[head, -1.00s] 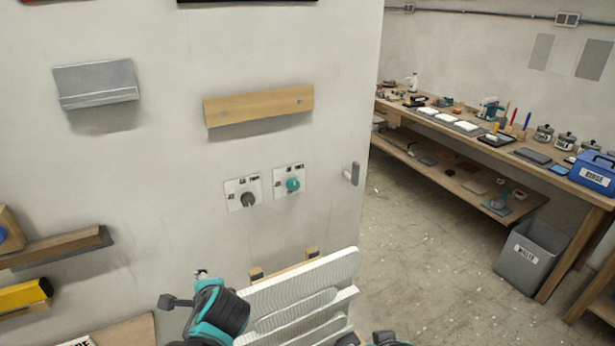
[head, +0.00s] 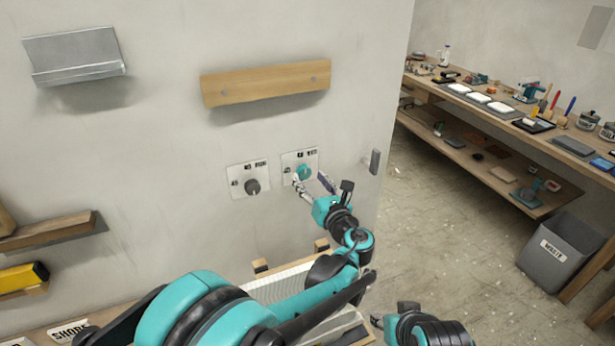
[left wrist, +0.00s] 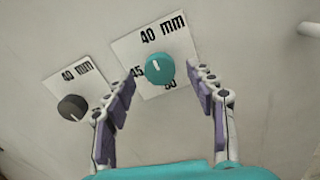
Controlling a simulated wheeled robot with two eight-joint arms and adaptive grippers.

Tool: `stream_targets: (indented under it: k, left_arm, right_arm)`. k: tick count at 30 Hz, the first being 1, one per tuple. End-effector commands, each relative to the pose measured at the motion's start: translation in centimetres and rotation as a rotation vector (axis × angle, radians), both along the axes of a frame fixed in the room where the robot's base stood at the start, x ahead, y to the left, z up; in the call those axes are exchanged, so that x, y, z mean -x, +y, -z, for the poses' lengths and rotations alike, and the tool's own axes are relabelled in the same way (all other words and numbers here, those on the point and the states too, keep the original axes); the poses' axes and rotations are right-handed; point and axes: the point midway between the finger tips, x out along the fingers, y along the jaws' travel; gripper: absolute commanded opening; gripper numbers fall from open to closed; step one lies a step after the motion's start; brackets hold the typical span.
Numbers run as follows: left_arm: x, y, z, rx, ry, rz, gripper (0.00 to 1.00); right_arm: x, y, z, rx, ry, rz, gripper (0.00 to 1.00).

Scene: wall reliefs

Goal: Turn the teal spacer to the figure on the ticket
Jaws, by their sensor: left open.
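The teal spacer (head: 304,172) is a round knob on a white plate (head: 290,158) on the wall. In the left wrist view the teal spacer (left wrist: 160,69) has a white mark pointing up and slightly left. Its plate there reads "40 mm" above, "45" at the left and a partly hidden figure below. My left gripper (head: 313,184) is open, its fingers just short of the spacer. In the left wrist view the left gripper (left wrist: 165,78) has a finger on either side below the spacer, apart from it. I cannot single out a separate ticket.
A dark grey knob (head: 252,186) on a similar plate sits to the left. A grey wall handle (head: 375,161) is to the right. A wooden rail (head: 265,84) hangs above. A white ribbed piece (head: 290,283) lies below, behind my left arm.

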Motion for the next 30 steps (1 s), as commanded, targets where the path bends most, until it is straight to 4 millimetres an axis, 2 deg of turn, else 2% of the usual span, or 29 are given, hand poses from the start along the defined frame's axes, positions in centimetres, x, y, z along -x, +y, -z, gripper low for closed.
stream_targets:
  k: [6,15,17,21,30]
  left_arm:
    - [-2.2,1.0,0.0,0.001,0.000,-0.002,0.56]
    - [-2.5,1.0,0.0,0.002,0.000,0.000,0.56]
    - [-2.5,1.0,0.0,0.002,0.000,0.000,0.43]
    - [-2.5,1.0,0.0,0.002,0.000,0.000,0.06]
    - [-2.5,1.0,0.0,0.019,-0.007,0.000,0.06]
  right_arm:
    - [0.0,0.0,0.5,0.000,0.000,0.000,0.40]
    - [0.0,0.0,0.5,0.000,0.000,0.000,0.40]
    - [0.0,0.0,0.5,0.000,0.000,0.000,0.40]
    - [0.0,0.0,0.5,0.000,0.000,0.000,0.40]
    - [0.0,0.0,0.5,0.000,0.000,0.000,0.40]
